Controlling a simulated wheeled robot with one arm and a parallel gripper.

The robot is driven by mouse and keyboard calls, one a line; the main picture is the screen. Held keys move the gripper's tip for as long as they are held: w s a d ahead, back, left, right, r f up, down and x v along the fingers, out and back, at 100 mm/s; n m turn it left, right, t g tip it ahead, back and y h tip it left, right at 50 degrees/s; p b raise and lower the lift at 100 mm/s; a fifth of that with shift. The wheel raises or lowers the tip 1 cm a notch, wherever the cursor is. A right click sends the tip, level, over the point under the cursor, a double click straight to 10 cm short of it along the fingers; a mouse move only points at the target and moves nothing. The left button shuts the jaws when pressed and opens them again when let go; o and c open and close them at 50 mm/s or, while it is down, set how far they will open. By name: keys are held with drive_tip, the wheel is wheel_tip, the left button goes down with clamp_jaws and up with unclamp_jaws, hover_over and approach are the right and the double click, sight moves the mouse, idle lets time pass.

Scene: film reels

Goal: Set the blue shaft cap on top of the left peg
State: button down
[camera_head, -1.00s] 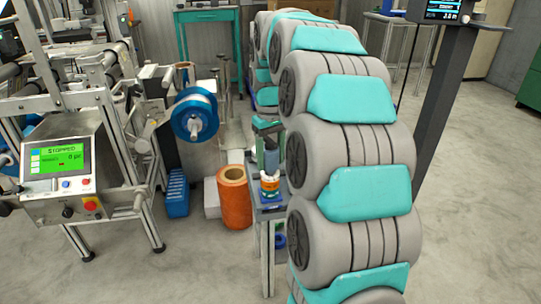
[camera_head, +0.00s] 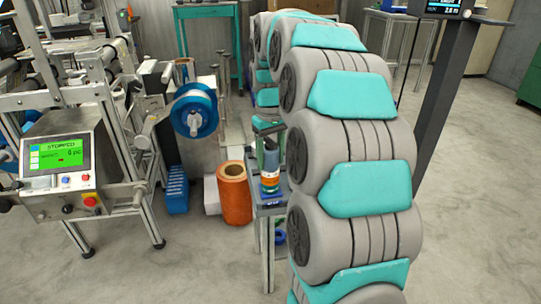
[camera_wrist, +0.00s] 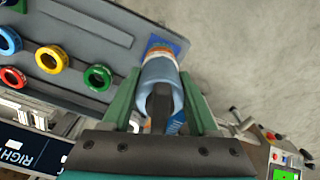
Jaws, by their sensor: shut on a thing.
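My gripper (camera_wrist: 160,82) has two green fingers shut on the blue shaft cap (camera_wrist: 158,70), a pale grey-blue hollow cylinder in the wrist view. The cap also shows in the head view (camera_head: 271,158), below my green fingers and upright. Directly beneath it is an orange and white banded stack (camera_head: 270,184) on a small stand, also seen in the wrist view (camera_wrist: 161,52) over a blue plate (camera_wrist: 177,43). The peg itself is hidden by the cap and stack. I cannot tell whether the cap touches the stack.
In the wrist view, yellow, red, blue and green rings (camera_wrist: 98,77) lie on a grey tabletop (camera_wrist: 95,25). A black panel (camera_wrist: 20,150) reads RIGHT.

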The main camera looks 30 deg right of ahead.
sight(270, 140)
drive_tip(key=shift+c, duration=0.5)
unclamp_jaws()
drive_tip(key=shift+r, duration=3.9)
